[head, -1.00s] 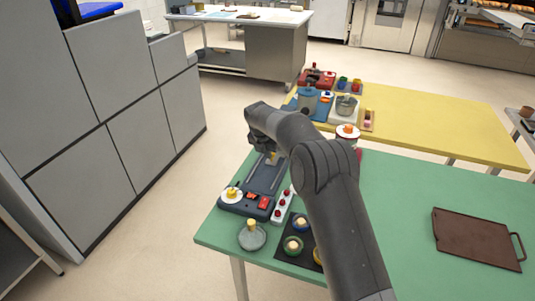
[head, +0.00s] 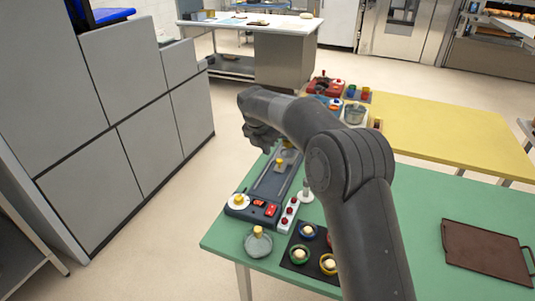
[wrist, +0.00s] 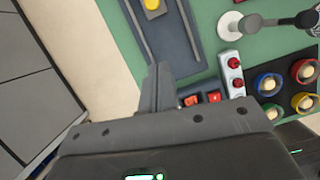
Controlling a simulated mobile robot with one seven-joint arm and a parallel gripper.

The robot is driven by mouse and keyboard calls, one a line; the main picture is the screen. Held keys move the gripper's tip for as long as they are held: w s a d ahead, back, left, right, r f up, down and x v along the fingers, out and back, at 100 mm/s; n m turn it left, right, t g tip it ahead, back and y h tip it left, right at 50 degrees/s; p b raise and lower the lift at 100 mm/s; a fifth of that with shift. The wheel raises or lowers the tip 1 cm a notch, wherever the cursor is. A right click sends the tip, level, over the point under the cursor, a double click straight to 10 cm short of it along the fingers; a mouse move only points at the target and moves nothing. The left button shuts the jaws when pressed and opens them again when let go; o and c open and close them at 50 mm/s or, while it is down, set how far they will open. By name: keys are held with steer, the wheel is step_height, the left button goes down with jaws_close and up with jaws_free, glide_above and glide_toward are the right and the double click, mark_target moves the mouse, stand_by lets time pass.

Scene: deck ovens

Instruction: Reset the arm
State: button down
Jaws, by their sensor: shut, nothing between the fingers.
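My arm (head: 345,165) reaches up from the bottom of the head view and bends left, held above the green table (head: 425,210). My gripper (head: 262,138) hangs at its end, over the far left edge of the table. In the wrist view the fingers of my gripper (wrist: 164,85) are together, with nothing held. Below them is a dark blue device (head: 262,207) with a slide track, a yellow knob and red switches. It also shows in the wrist view (wrist: 190,40). My arm hides part of the green table.
A white strip with red buttons (head: 289,216), a grey disc with a yellow knob (head: 258,242) and a dark mat with coloured rings (head: 302,263) lie nearby. A brown tray (head: 485,252) lies at right. Grey cabinets (head: 125,120) stand left. A yellow table (head: 440,125) is behind.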

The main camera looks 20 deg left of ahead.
steer(key=shift+r, duration=0.1)
stand_by(0.4)
steer(key=s+d+r+m, duration=0.4)
steer(key=d+r+m, duration=0.1)
steer(key=d, duration=0.4)
steer(key=s+d+r+m, duration=0.3)
steer(key=d+r+m, duration=0.25)
steer(key=d, duration=0.35)
steer(key=s+d+r+m, duration=0.4)
steer(key=d+r+m, duration=0.15)
steer(key=d, duration=0.35)
steer(key=s+d+f+m+t, duration=0.1)
steer(key=s+d+f+m, duration=0.1)
steer(key=s+d+m, duration=0.7)
steer(key=s+d+f+m+t, duration=0.1)
steer(key=s+d+f+m, duration=0.1)
steer(key=s+d+m, duration=0.7)
steer(key=s, duration=0.7)
steer(key=shift+f+y, duration=0.25)
steer(key=shift+y, duration=0.05)
steer(key=shift+w+r, duration=0.1)
